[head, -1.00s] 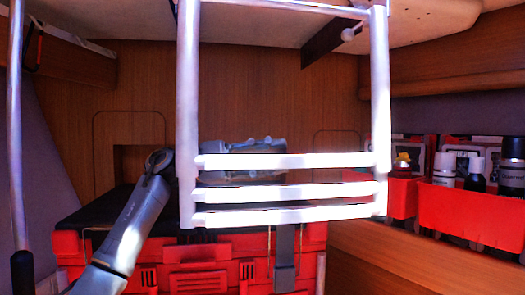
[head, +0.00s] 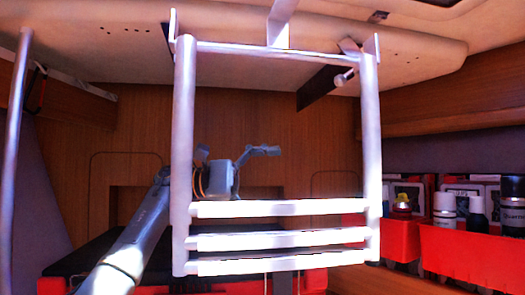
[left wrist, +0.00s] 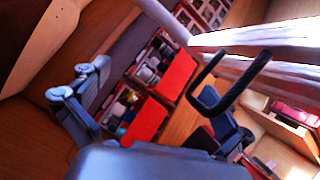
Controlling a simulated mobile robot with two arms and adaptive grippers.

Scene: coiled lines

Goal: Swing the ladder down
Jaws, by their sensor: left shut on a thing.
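The white ladder (head: 182,130) hangs folded from the ceiling in the middle of the head view, its rungs close together near the bottom. Its pale bars also cross the upper right of the left wrist view (left wrist: 280,38). My left gripper (head: 232,152) shows behind the ladder, between its side rails and above the top rung. In the left wrist view its fingers (left wrist: 150,100) look spaced apart, with a black loop by the right one. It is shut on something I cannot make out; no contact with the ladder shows. My right gripper is not in view.
Red bins (head: 462,252) with bottles stand on a shelf at the right. A red case with a dark top (head: 75,262) lies below and behind the ladder. A metal pole (head: 15,120) stands at the far left. The pale ceiling panel (head: 100,35) is overhead.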

